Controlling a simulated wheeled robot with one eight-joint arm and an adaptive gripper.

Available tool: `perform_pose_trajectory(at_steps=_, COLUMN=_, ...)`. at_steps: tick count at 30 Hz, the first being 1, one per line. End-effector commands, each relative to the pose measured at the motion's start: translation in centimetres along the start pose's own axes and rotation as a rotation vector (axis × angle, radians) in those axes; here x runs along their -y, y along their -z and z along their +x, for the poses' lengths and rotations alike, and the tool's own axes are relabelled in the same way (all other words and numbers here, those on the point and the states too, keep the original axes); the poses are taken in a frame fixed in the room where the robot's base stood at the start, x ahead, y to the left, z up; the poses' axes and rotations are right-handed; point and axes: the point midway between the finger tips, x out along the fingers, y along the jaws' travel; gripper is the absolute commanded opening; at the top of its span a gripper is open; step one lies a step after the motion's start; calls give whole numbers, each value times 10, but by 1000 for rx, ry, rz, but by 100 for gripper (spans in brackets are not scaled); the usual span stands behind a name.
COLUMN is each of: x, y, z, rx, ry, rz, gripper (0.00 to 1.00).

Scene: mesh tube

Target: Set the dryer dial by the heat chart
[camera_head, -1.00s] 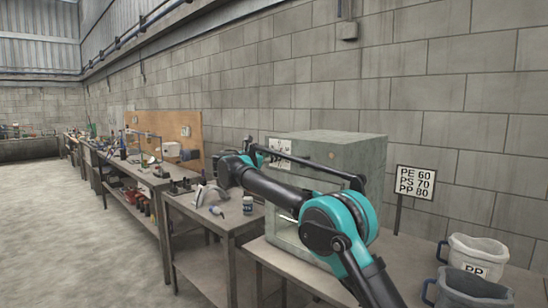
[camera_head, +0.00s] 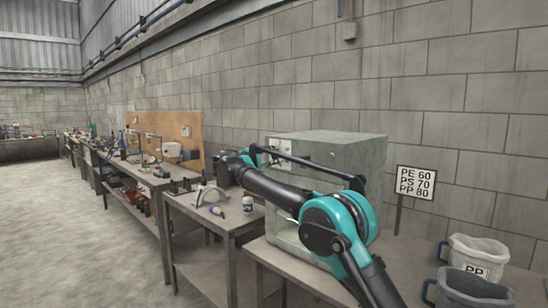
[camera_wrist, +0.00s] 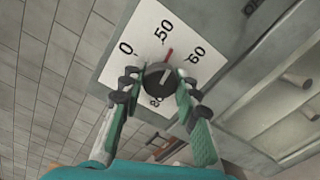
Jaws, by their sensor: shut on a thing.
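The dryer (camera_head: 345,146) is a grey box on the bench. Its white dial panel (camera_wrist: 117,66) fills the upper middle of the wrist view, with 0, 50, 60 and a partly covered 80 around a dark round dial (camera_wrist: 158,75). A red pointer (camera_wrist: 169,55) points up between 50 and 60. My gripper (camera_wrist: 157,84) is shut on the dial, one finger on each side. The heat chart (camera_head: 416,183) stands right of the dryer and reads PE 60, PS 70, PP 80. In the head view my arm hides part of the dryer front.
A light bin marked PP (camera_head: 478,258) and a darker bin (camera_head: 466,291) stand on the bench at right. A side table (camera_head: 190,205) left of the dryer holds a white bottle (camera_head: 248,204) and small tools. A block wall is behind the dryer.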

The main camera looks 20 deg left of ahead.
Motion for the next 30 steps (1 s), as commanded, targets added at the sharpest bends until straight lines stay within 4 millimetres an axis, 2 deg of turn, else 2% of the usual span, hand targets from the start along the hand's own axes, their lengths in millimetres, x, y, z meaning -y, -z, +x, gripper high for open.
perform_pose_trajectory(at_steps=18, x=0, y=0, z=-1, rx=1, ry=2, rz=531, gripper=2)
perform_pose_trajectory(at_steps=30, x=1, y=0, z=-1, rx=1, ry=3, rz=685, gripper=2)
